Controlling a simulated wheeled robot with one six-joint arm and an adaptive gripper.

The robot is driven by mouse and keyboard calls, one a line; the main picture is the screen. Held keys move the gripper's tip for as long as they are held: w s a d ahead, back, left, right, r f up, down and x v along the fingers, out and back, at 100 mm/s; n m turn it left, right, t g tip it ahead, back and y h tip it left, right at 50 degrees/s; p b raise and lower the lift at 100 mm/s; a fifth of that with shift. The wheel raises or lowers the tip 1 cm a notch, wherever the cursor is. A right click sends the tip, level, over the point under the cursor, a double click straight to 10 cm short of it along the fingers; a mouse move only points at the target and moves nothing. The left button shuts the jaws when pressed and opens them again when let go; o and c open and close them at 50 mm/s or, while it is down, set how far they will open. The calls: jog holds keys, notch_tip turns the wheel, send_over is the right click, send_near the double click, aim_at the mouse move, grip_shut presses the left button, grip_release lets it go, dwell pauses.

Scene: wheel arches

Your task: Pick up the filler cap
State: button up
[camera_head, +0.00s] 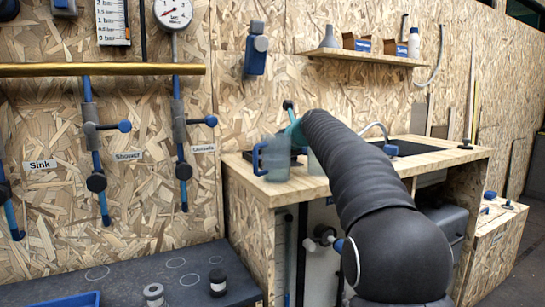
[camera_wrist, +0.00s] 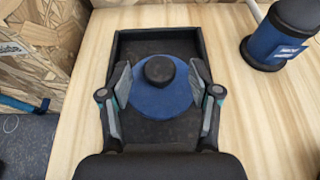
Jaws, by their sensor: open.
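In the wrist view the filler cap (camera_wrist: 158,103) looks like a round blue disc with a black knob on top. It lies in a shallow black tray (camera_wrist: 126,42) on the pale wooden worktop. My gripper (camera_wrist: 160,83) is open, with one finger on each side of the cap. Whether the fingertips touch the cap or hang above it I cannot tell. In the head view my arm reaches over the worktop (camera_head: 276,191) and hides the cap.
A blue and black container (camera_wrist: 280,38) with a label stands right of the tray. A blue-handled jug (camera_head: 274,160) stands at the worktop's left in the head view. Behind is a chipboard wall with a shelf (camera_head: 362,58).

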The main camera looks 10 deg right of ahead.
jog(key=c, duration=1.1)
